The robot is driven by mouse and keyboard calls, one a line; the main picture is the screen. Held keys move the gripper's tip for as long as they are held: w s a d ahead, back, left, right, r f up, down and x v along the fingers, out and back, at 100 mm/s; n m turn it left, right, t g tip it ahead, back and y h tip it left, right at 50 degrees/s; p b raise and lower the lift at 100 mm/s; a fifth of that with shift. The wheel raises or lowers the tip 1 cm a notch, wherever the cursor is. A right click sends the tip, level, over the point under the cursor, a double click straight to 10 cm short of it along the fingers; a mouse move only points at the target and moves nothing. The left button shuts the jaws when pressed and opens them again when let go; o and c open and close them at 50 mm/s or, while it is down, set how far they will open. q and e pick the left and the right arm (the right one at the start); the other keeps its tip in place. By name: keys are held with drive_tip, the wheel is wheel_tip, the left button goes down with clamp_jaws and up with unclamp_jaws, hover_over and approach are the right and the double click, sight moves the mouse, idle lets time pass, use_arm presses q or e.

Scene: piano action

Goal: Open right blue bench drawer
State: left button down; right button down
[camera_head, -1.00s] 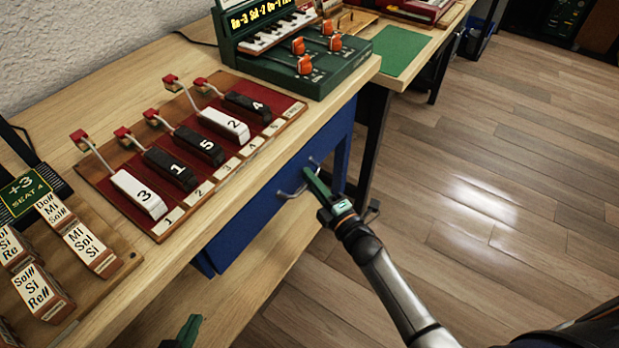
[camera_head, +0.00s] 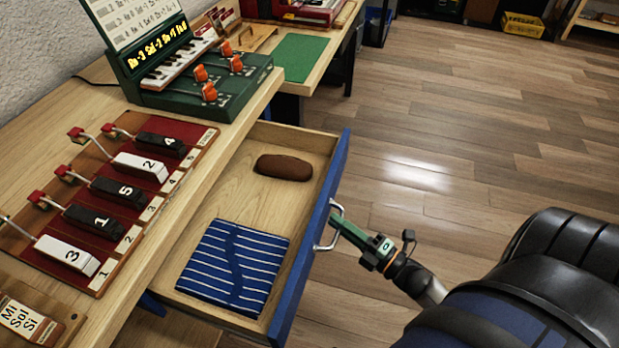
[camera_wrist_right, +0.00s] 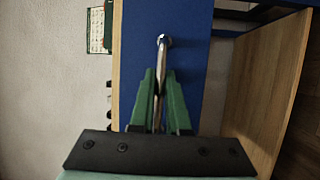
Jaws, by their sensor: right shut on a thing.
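The blue-fronted bench drawer (camera_head: 312,238) stands pulled well out from the wooden bench in the head view. Its inside shows a brown rounded object (camera_head: 284,167) at the back and a folded blue striped cloth (camera_head: 235,266) nearer. The metal handle (camera_head: 327,232) is on the outer face of the front. My right gripper (camera_head: 338,222) is shut on this handle. In the right wrist view its green fingers (camera_wrist_right: 160,95) close on both sides of the handle bar (camera_wrist_right: 161,60) against the blue face. My left gripper is not in view.
A board of numbered keys (camera_head: 120,190) and a green keyboard console (camera_head: 195,90) stand on the bench top (camera_head: 220,145). A green mat (camera_head: 300,58) lies on the farther table. The wooden floor (camera_head: 470,130) to the right is clear.

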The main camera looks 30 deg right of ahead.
drive_tip(key=s+d, duration=0.4)
drive_tip(key=s, duration=0.1)
idle(0.4)
drive_tip(key=c, duration=0.9)
unclamp_jaws()
drive_tip(key=v, duration=1.2)
drive_tip(key=shift+s+d, duration=0.1)
drive_tip(key=shift+s, duration=0.25)
